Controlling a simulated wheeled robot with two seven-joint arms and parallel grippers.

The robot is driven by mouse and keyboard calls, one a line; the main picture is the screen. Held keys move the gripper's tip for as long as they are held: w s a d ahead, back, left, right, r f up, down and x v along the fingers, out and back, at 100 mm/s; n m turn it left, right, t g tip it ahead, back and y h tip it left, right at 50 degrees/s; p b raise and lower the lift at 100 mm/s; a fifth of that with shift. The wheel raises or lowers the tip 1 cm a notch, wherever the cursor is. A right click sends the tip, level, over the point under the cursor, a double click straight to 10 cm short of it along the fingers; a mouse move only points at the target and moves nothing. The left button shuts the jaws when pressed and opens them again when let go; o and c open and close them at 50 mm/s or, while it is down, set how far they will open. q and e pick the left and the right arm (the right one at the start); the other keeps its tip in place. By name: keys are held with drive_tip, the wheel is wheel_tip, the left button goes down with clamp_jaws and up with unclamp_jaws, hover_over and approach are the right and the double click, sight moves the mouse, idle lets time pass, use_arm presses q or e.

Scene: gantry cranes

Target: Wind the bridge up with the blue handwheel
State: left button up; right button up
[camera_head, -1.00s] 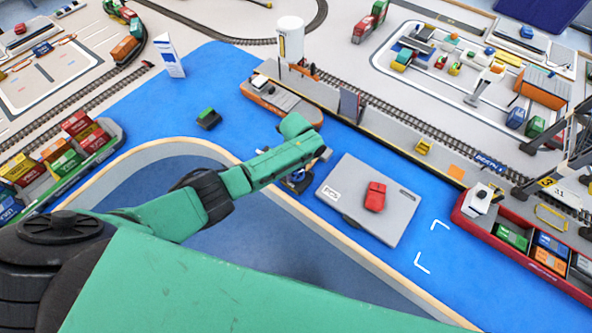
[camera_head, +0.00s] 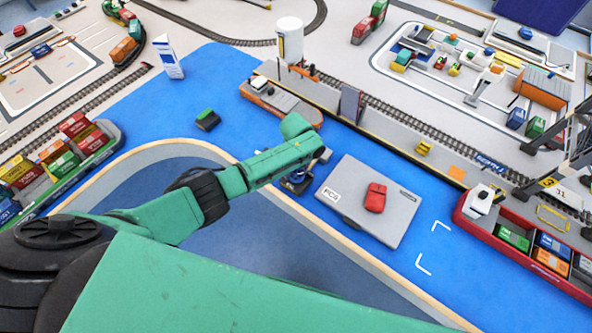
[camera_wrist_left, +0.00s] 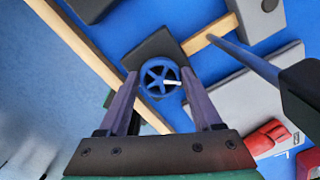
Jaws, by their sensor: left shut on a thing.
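The blue handwheel (camera_wrist_left: 158,78) has several spokes and a dark block beside it. In the left wrist view it sits between the two fingers of my left gripper (camera_wrist_left: 160,88), which is shut on its rim. In the head view the handwheel (camera_head: 298,183) is a small blue piece, mostly hidden under my green left arm and gripper (camera_head: 312,163). The bridge, a grey slab (camera_head: 352,215) with a red car (camera_head: 375,197) on it, lies right of the handwheel over the blue water. Its grey deck also shows in the left wrist view (camera_wrist_left: 225,112). My right gripper is not in view.
An orange and grey boat (camera_head: 285,102) floats behind my gripper. A red container ship (camera_head: 520,245) lies at the right, a green barge (camera_head: 75,160) at the left. A curved quay wall with a pale rim (camera_head: 355,272) runs below my left arm.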

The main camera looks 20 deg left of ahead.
sight(296, 173)
use_arm(q)
drive_tip(key=o, duration=1.4)
drive_tip(key=shift+c, duration=0.2)
wheel_tip(296, 173, up, 15)
drive_tip(key=shift+f+b, duration=0.15)
drive_tip(key=shift+b, duration=0.25)
